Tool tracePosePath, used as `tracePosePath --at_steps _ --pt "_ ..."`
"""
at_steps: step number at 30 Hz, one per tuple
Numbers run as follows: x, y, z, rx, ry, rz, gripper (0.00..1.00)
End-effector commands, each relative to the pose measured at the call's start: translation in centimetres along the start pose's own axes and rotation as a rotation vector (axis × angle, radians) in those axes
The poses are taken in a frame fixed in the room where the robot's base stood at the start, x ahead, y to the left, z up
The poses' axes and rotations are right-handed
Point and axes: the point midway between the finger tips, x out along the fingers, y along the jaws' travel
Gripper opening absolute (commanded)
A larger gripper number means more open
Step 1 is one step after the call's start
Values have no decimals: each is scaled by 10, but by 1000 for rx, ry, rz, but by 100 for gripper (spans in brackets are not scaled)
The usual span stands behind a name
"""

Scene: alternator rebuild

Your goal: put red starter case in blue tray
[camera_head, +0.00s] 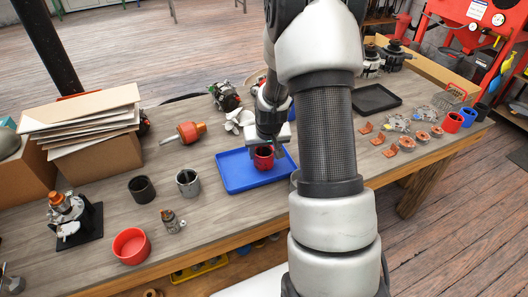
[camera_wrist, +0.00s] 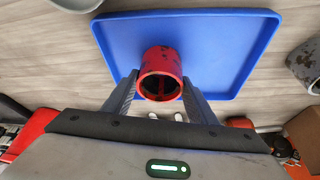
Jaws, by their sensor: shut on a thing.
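The red starter case (camera_head: 264,158) is a short red cylinder with dark marks. My gripper (camera_head: 268,149) is shut on it. In the wrist view the case (camera_wrist: 161,72) sits upright between the two fingers of my gripper (camera_wrist: 158,92), its open end toward the camera. The blue tray (camera_head: 233,180) is a shallow rectangle on the workbench, and it also shows in the wrist view (camera_wrist: 222,50). The case is over the tray's area in both views. I cannot tell whether its base touches the tray floor.
On the workbench (camera_head: 215,215), a grey cylinder (camera_head: 188,183), a dark cylinder (camera_head: 142,189) and a red bowl-like ring (camera_head: 131,245) stand left of the tray. An orange-tipped rotor (camera_head: 187,133) lies behind them. A black tray (camera_head: 375,99) and another red cylinder (camera_head: 453,122) are at the right.

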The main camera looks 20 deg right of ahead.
Motion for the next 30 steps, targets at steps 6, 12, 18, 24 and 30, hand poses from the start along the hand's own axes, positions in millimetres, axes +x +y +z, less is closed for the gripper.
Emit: tracePosePath --at_steps 6,12,18,24,30 --pt "4 0 2 0 0 0 54" --pt "3 0 1 0 -1 0 71" --pt "1 0 1 0 -1 0 71" --pt "-20 0 -2 0 2 0 71" --pt "-64 0 -2 0 4 0 71"
